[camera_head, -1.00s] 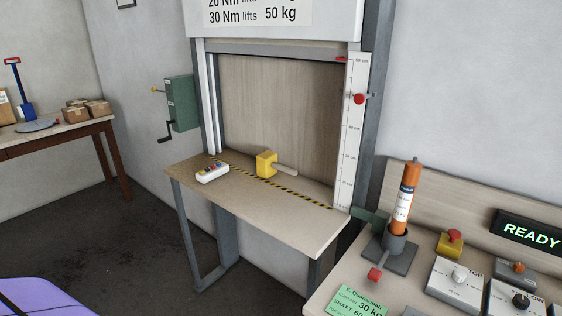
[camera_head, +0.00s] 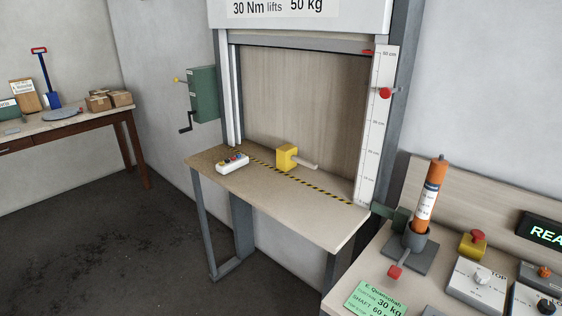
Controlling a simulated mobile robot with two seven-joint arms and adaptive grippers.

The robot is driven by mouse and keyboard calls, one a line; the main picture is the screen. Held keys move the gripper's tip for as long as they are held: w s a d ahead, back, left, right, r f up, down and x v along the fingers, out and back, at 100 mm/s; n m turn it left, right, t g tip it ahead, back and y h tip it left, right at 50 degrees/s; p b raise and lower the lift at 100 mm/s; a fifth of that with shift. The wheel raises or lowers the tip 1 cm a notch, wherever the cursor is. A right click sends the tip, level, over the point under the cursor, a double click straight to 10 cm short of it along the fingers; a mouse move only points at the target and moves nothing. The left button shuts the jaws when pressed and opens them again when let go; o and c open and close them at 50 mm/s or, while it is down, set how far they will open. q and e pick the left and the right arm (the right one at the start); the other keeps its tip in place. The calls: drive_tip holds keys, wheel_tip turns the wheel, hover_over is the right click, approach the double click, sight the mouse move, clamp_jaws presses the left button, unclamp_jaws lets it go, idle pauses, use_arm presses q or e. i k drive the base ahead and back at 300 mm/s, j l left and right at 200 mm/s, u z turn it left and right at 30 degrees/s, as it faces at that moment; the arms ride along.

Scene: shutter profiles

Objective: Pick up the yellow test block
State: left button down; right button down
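The yellow test block (camera_head: 286,157) sits on the wooden table (camera_head: 290,205) under the shutter frame, at the black-and-yellow striped line. A short pale grey bar (camera_head: 305,164) sticks out from its right side. Neither of my grippers shows in the head view.
A white box with buttons (camera_head: 232,162) lies left of the block. A bench at the right holds an orange cylinder (camera_head: 427,200) in a grey stand and control boxes (camera_head: 476,283). A green crank box (camera_head: 203,93) hangs on the wall. The table front is clear.

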sight(287, 158)
drive_tip(key=j+z, duration=0.1)
drive_tip(key=z, duration=0.6)
drive_tip(key=i+j+z, duration=0.1)
drive_tip(key=j+z, duration=0.7)
drive_tip(key=j, duration=0.2)
drive_tip(key=j+z, duration=0.15)
drive_tip(key=j, duration=0.4)
drive_tip(key=k+j+z, duration=0.1)
drive_tip(key=j, duration=0.4)
